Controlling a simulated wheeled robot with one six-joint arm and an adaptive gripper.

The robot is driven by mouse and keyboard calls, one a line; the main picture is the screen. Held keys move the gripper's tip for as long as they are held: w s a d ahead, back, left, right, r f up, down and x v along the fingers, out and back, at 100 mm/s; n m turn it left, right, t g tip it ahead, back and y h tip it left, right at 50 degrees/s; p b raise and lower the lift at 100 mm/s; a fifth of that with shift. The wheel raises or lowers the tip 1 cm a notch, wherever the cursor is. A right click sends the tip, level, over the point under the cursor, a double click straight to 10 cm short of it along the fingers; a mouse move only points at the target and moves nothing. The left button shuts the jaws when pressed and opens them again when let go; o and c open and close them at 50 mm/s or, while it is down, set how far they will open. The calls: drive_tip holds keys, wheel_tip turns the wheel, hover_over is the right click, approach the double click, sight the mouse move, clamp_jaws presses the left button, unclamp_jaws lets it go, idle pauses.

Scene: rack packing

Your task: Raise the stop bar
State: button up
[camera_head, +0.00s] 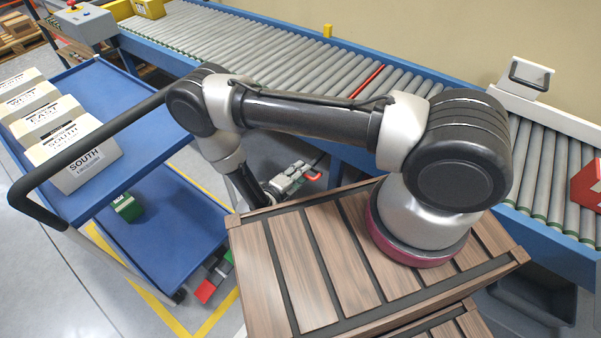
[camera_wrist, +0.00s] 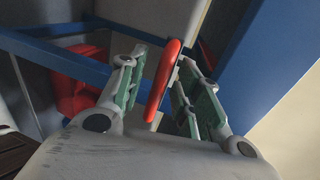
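A thin red bar (camera_head: 367,82) lies across the conveyor between the rollers, about level with them; I take it to be the stop bar. A red handle (camera_head: 314,177) shows below the conveyor's near side, by my gripper (camera_head: 290,178). In the wrist view the red handle (camera_wrist: 165,78) is a slim, tilted grip between the two fingers of my gripper (camera_wrist: 160,100). The fingers stand apart on either side of it, with a gap on the left; the right finger is close, and contact cannot be told.
The roller conveyor (camera_head: 270,57) has a blue frame (camera_wrist: 265,60). A blue cart (camera_head: 150,125) with labelled white boxes (camera_head: 75,155) stands at left. A wooden-slat surface (camera_head: 295,255) lies below my arm. A red box (camera_head: 587,187) sits on the rollers at far right.

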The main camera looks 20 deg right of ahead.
drive_tip(key=shift+w+d, duration=0.15)
clamp_jaws()
wheel_tip(320, 180, up, 6)
drive_tip(key=shift+r, duration=0.2)
idle(0.4)
unclamp_jaws()
drive_tip(key=v, duration=0.7)
